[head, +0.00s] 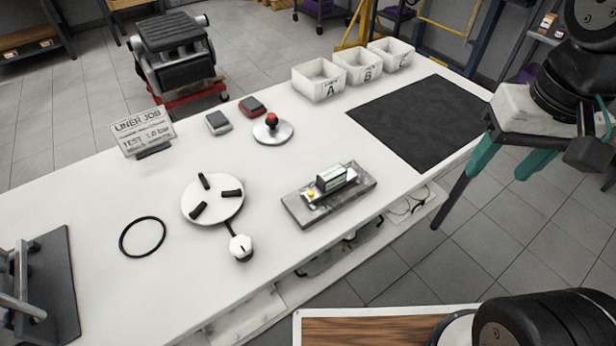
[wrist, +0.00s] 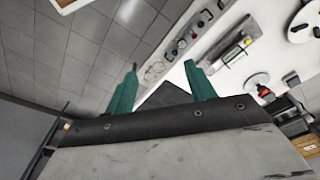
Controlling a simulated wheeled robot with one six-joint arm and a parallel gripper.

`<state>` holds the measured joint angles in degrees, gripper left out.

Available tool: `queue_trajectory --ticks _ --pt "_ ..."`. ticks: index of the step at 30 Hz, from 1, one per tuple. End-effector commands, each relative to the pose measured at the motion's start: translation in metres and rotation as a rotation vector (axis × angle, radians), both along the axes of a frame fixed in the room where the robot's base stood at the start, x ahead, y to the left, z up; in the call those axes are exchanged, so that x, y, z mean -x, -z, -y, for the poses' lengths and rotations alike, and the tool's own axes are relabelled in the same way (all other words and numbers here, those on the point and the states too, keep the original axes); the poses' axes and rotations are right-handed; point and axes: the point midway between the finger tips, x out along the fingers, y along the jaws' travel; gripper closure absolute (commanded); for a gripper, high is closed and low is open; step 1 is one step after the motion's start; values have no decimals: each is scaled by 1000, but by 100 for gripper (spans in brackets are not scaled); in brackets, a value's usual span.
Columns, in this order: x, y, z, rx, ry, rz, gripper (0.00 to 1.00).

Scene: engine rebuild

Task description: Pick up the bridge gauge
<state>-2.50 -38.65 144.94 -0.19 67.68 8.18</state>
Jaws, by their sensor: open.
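The bridge gauge (head: 331,181), a small metal block with a pale display face and a yellow button, sits on a grey rectangular plate (head: 357,194) near the front edge of the white bench. It also shows in the wrist view (wrist: 229,56), right of my fingers. My gripper (head: 495,176), with teal fingers, is open and empty. It hangs beyond the bench's right end, over the floor, well apart from the gauge. The open fingers (wrist: 162,66) also show in the wrist view.
A white disc with black pads (head: 213,210), a white knob (head: 241,247), a black ring (head: 142,237) and a red-knobbed disc (head: 272,132) stand left of the gauge. White bins (head: 318,91) line the back. A dark mat (head: 420,118) lies bare at right.

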Motion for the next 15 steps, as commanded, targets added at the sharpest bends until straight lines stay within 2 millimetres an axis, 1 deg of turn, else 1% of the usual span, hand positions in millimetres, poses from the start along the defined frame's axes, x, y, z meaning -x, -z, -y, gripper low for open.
queue_trajectory --ticks 1,5,6,8,9,11,12,15 --pt "-14 4 -8 -6 35 -15 45" --pt "-57 19 -38 -24 188 -40 45" --pt "-71 26 -50 -28 242 -47 45" --pt "-90 37 -68 -34 321 -57 45" --pt "-102 46 -81 -37 375 -63 45" --pt "-118 62 -101 -40 456 -72 45" --pt "-128 72 -115 -42 509 -77 45" --pt "-147 100 -147 -43 633 -89 45"
